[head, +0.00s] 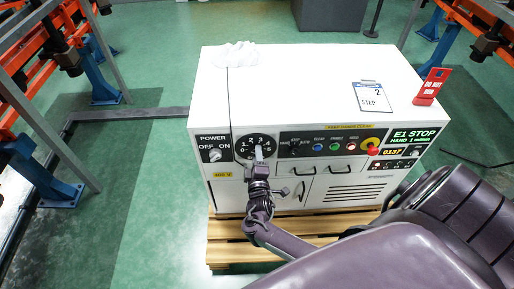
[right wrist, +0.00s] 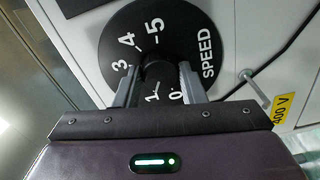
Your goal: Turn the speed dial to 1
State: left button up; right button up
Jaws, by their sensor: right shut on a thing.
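The speed dial (head: 241,143) is a black disc with white numbers on the front of the white cabinet, right of the POWER switch. In the right wrist view the dial (right wrist: 118,50) fills the upper middle, with 0, 1, 3, 4, 5 and the word SPEED readable. My right gripper (head: 258,154) is at the dial. In the right wrist view its two grey fingers (right wrist: 158,84) are shut on the dark knob (right wrist: 158,69) at the dial's middle. The gripper hides part of the dial, and I cannot tell which number the knob points to. My left gripper is not in view.
The POWER switch (head: 214,155) is close left of the dial. Coloured buttons (head: 335,146) and a red stop knob (head: 373,151) are to the right. A sheet (head: 372,97), a red sign (head: 431,87) and a whitish cloth (head: 235,54) are on the cabinet top (head: 300,80).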

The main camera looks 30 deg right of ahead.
jog(key=shift+f, duration=0.1)
dwell(0.4)
jog(key=o, duration=1)
jog(key=v, duration=0.8)
jog(key=s+a+f+m+g+y+p, duration=0.1)
jog(key=s+f+g+y, duration=0.3)
jog(key=f, duration=0.6)
jog(key=s+a+f+m+g+y+p, duration=0.1)
jog(key=s+f+g+y, duration=0.1)
jog(key=s+f, duration=0.55)
jog(key=s+a+f+m+g+y, duration=0.1)
jog(key=s+f, duration=0.3)
jog(key=s, duration=0.4)
jog(key=s+a+f+m+g+y, duration=0.1)
jog(key=s+f+g, duration=0.3)
jog(key=s, duration=0.4)
jog(key=s+a+f+m+g+y, duration=0.1)
jog(key=s+a+f+m+g, duration=0.1)
jog(key=s+f, duration=0.4)
jog(key=shift+s+m+g+y+p, duration=0.35)
jog(key=shift+s+m+g, duration=0.2)
jog(key=shift+s, duration=0.8)
